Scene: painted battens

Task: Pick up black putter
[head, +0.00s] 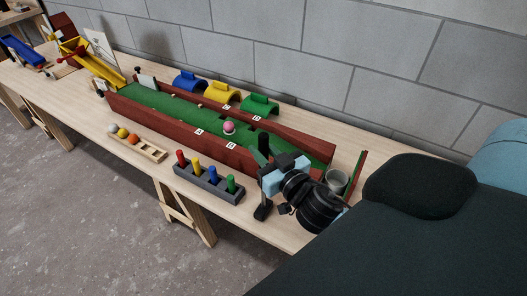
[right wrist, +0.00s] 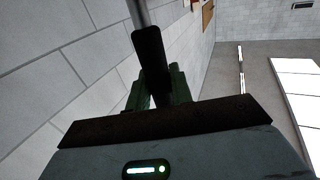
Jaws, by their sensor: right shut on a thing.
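The black putter (right wrist: 150,50) shows in the right wrist view as a black grip with a grey shaft running up out of the picture. The green fingers of my right gripper (right wrist: 161,88) are shut around the black part. In the head view my right gripper (head: 264,160) is at the front edge of the table, right of the peg block. A black upright piece with a dark foot (head: 263,210) shows just below it; I cannot tell whether this is the putter's stand or its head. My wrist hides part of the putter. My left gripper is not in view.
The long wooden table (head: 75,105) stands along a grey block wall. A green putting lane (head: 165,103) with red sides holds a pink ball (head: 229,127). A peg block (head: 205,183), a ball rack (head: 138,148), a grey cup (head: 337,180) and coloured arches (head: 222,94) stand near it.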

